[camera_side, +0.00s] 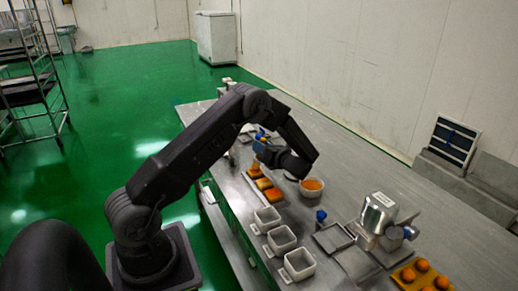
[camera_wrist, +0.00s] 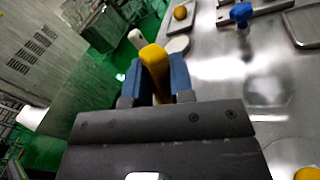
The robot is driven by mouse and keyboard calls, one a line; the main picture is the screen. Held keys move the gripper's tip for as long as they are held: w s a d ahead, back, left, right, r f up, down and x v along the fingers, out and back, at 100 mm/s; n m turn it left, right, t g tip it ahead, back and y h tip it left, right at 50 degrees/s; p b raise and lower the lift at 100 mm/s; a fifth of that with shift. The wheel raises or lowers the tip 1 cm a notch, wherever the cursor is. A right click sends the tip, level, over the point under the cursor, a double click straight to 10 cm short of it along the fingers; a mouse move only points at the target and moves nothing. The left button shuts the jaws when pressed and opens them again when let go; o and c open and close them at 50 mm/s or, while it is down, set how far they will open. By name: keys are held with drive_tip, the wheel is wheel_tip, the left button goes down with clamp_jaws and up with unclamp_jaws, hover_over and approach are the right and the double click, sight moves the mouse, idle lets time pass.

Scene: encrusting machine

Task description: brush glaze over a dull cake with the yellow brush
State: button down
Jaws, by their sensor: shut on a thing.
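My gripper (camera_side: 261,141) has blue fingers and is shut on the yellow brush. In the wrist view the brush's yellow handle (camera_wrist: 155,65) stands between the two blue fingers (camera_wrist: 157,84). In the side view the brush (camera_side: 257,149) is small, and its bristles cannot be made out clearly. Several small orange-brown cakes (camera_side: 264,184) lie in a row on the metal table, just below and beside the gripper. I cannot tell whether the brush touches a cake, or which cakes are dull. A white bowl of orange glaze (camera_side: 312,185) stands to the right of the cakes.
Several white square cups (camera_side: 282,239) line the table's (camera_side: 345,165) near edge. A metal machine (camera_side: 380,212), flat trays (camera_side: 333,238) and a yellow tray with orange balls (camera_side: 422,276) stand at the right. The table's far right surface is mostly clear.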

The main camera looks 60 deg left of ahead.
drive_tip(key=d, duration=0.4)
drive_tip(key=shift+f, duration=0.15)
drive_tip(key=shift+a, duration=2.4)
drive_tip(key=shift+r, duration=4.25)
